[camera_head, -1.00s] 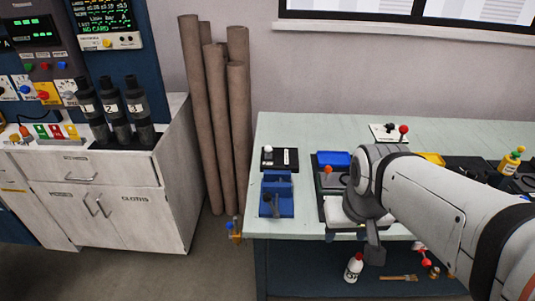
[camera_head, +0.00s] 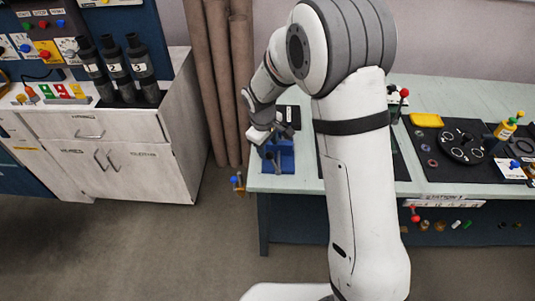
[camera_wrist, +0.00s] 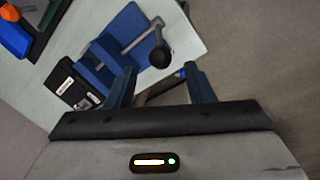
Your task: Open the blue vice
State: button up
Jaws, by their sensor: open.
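The blue vice (camera_head: 284,158) sits at the left end of the pale green table, partly hidden behind my gripper in the head view. It also shows in the wrist view (camera_wrist: 128,28), with a grey bar handle ending in a black ball knob (camera_wrist: 160,56). My gripper (camera_wrist: 160,84) is open and empty. In the wrist view its two blue fingertips lie just below the knob, one to each side of it. In the head view my gripper (camera_head: 262,134) is over the table's left edge at the vice. I cannot tell whether a finger touches the knob.
A black box (camera_wrist: 78,88) stands beside the vice. Brown pipes (camera_head: 228,80) lean on the wall behind.

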aim_at(269, 154)
jog(key=f, duration=0.5)
jog(key=w+f+p, duration=0.1)
jog(key=f, duration=0.1)
jog(key=shift+d+f, duration=0.3)
jog(key=shift+d, duration=0.05)
jog(key=shift+c, duration=0.2)
grip_shut()
